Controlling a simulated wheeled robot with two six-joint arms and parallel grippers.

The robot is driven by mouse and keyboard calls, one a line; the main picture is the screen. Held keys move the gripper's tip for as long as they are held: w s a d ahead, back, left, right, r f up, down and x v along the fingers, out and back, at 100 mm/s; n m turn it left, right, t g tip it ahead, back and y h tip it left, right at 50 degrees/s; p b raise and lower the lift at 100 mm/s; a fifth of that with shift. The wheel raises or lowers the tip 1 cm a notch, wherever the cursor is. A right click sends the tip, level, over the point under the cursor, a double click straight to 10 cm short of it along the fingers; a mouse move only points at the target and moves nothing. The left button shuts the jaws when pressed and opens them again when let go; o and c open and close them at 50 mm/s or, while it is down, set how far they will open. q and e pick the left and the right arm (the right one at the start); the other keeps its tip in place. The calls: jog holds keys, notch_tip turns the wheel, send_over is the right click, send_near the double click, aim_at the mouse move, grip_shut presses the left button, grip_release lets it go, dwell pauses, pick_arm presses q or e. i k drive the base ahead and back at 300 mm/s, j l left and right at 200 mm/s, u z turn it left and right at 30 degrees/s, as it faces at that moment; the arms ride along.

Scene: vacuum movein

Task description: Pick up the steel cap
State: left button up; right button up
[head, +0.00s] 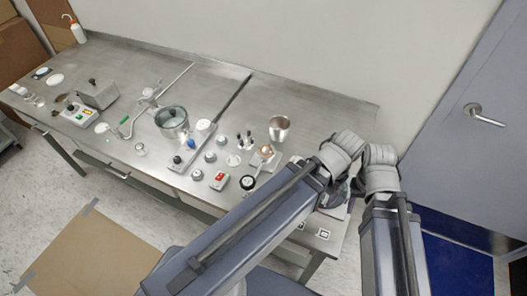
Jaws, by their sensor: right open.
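I cannot tell for sure which piece is the steel cap. Several small grey round caps or knobs stand on the steel bench, among them one in the middle (210,157), one nearer the front edge (197,174) and one farther back (222,140). My right gripper (336,195) is over the right end of the bench, mostly hidden behind my own arm links. It is open, to the right of these pieces and apart from them. Its fingertips do not show clearly. My left gripper is not in view.
A steel cup (279,128) stands toward the bench's back right. A glass-lidded pot (172,120), a red-button box (219,180) and a grey control box (78,114) share the steel bench (320,110). The wall closes off the back; a grey door (465,125) stands right.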

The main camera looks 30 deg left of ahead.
aim_at(247, 145)
jog(key=k+j+z, duration=0.1)
jog(key=j+z, duration=0.15)
jog(key=j, duration=0.2)
jog(key=k+j+z, duration=0.2)
jog(key=j, duration=0.2)
jog(key=k+j+z, duration=0.25)
jog(key=j, duration=0.15)
jog(key=k+j+z, duration=0.2)
jog(key=j, duration=0.15)
jog(key=i+j, duration=0.05)
